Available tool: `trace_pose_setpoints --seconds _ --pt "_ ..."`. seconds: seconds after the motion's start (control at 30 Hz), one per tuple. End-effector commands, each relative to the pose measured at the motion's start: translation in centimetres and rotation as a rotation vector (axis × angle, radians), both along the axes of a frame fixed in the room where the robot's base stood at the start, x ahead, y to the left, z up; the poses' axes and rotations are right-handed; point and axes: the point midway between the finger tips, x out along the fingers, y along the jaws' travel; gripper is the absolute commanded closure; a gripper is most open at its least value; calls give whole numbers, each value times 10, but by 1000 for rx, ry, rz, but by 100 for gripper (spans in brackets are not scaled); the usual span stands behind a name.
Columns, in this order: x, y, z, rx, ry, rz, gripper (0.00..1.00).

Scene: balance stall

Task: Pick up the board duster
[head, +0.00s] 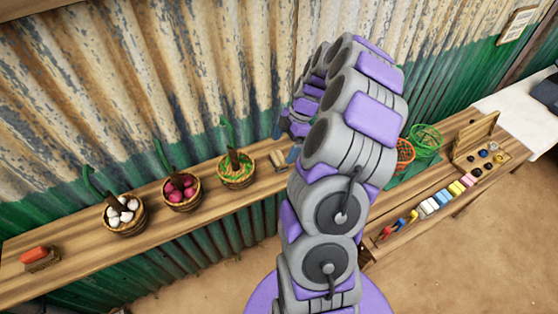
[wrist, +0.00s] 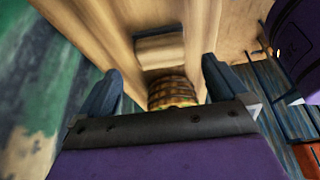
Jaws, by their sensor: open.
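A small pale tan block (head: 277,158), possibly the board duster, lies on the wooden shelf just left of my arm in the head view. In the wrist view a pale block (wrist: 158,50) sits on the shelf, ahead of and between my fingers. My gripper (wrist: 162,88) is open and empty, with its two blue fingers apart. In the head view my gripper (head: 284,143) is beside the tan block, partly hidden by my arm. An orange-topped brown block (head: 40,256) lies at the shelf's far left; I cannot tell for certain which block is the duster.
A basket of green things (head: 237,172) stands left of the tan block; a basket also shows below the block in the wrist view (wrist: 172,92). Baskets of red (head: 181,190) and white (head: 124,212) things stand farther left. A corrugated wall (head: 150,90) rises behind the shelf.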

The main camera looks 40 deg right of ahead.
Motion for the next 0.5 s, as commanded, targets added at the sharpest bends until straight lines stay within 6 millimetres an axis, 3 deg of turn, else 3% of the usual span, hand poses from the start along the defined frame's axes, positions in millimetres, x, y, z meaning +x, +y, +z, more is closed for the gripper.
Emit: trace_pose_setpoints --seconds 0.23,0.5 --pt "2 5 -11 -3 -3 -2 0" --pt "5 17 -47 -1 0 0 0"
